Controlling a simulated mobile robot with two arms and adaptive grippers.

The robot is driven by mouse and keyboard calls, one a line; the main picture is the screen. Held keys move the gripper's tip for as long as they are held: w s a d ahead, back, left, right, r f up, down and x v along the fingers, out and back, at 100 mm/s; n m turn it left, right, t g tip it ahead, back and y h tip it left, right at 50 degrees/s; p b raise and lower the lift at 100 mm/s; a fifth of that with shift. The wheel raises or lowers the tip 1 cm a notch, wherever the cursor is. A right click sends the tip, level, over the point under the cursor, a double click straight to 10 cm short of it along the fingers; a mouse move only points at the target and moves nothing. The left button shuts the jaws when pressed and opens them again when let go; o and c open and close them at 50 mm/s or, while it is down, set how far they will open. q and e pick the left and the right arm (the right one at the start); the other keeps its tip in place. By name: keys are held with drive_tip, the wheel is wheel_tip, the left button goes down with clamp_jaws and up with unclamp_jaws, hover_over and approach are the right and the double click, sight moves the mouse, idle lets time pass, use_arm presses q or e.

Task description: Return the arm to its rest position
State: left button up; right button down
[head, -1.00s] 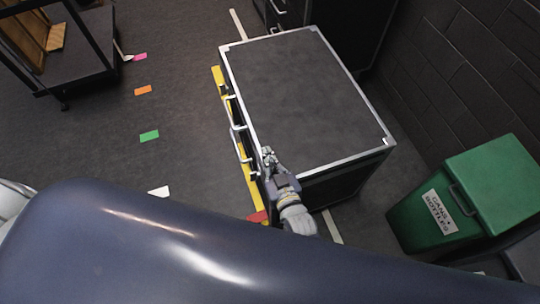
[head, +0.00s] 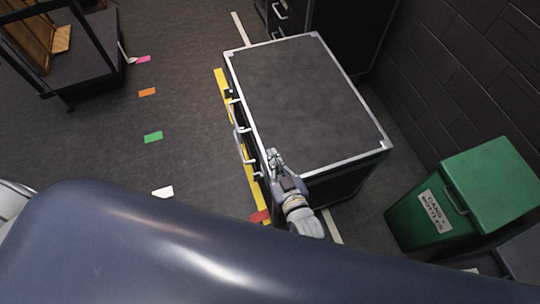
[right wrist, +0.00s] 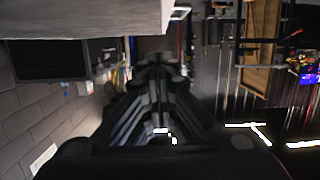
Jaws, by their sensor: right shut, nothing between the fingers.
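My right gripper (head: 273,157) is at the near left corner of a black flight case (head: 310,100) with silver metal edges in the head view. It is shut and holds nothing. In the right wrist view the gripper's fingers (right wrist: 157,75) are together in the middle, with no object between them. I cannot tell whether the gripper touches the case. My left gripper is in neither view.
A green bin (head: 470,200) labelled for cans and bottles stands at the right by the dark block wall (head: 480,70). A yellow strip (head: 222,85) runs along the case's left side. Coloured floor markers, including a green one (head: 153,137), lie on open floor.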

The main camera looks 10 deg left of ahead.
drive_tip(key=v, duration=0.7)
drive_tip(key=shift+d+r, duration=0.2)
drive_tip(key=shift+d, duration=0.05)
